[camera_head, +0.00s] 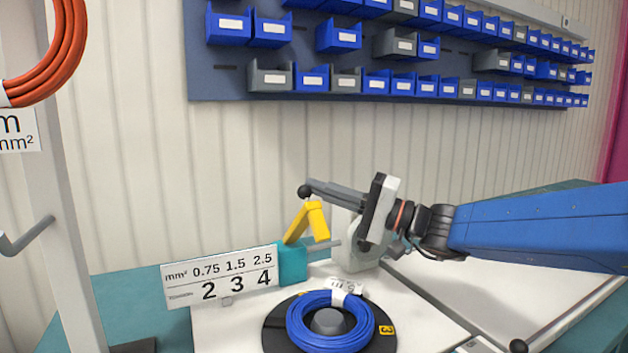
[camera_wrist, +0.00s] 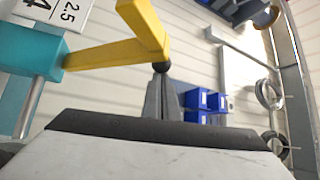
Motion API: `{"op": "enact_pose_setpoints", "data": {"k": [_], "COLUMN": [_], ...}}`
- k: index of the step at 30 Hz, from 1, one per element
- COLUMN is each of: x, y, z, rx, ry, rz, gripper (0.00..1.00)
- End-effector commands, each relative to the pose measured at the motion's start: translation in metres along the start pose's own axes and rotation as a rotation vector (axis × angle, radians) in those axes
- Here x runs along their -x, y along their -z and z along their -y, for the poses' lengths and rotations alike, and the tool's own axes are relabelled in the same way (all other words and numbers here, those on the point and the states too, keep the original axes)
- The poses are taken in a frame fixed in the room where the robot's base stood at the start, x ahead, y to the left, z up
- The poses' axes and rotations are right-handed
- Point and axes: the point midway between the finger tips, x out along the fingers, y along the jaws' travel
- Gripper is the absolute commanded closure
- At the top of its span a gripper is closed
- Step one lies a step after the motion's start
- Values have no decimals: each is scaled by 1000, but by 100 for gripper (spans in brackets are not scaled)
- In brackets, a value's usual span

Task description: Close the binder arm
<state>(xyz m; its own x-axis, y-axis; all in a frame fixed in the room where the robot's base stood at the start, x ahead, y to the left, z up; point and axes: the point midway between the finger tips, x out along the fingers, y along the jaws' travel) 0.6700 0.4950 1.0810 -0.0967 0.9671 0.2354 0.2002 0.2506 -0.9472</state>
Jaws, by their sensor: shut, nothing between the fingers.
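The binder has a teal body (camera_head: 292,262) and a bent yellow arm (camera_head: 314,222) raised above it. In the wrist view the yellow arm (camera_wrist: 105,50) reaches out from the teal body (camera_wrist: 25,65) and bends at a corner. My gripper (camera_head: 312,191) is shut and empty, level with the top of the yellow arm and pointing left. In the wrist view my gripper (camera_wrist: 162,78) ends close to the arm's corner. A black ball (camera_head: 304,191) shows at the fingertips. I cannot tell whether the fingers touch the yellow arm.
A blue cable coil (camera_head: 332,320) lies on a black round plate (camera_head: 272,336) in front of the binder. A sign with numbers (camera_head: 220,276) stands at left. A post (camera_head: 75,200) holds an orange coil (camera_head: 52,60). Blue and grey bins (camera_head: 310,78) hang on the back wall.

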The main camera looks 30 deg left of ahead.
Motion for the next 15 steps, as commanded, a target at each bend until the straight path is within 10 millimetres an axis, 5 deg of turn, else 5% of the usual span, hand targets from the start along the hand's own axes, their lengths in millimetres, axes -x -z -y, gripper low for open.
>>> {"op": "enact_pose_setpoints", "data": {"k": [15], "x": [52], "y": [-48], "z": [-37], "rx": [-3], "ry": [-2], "rz": [1], "gripper": [100]}}
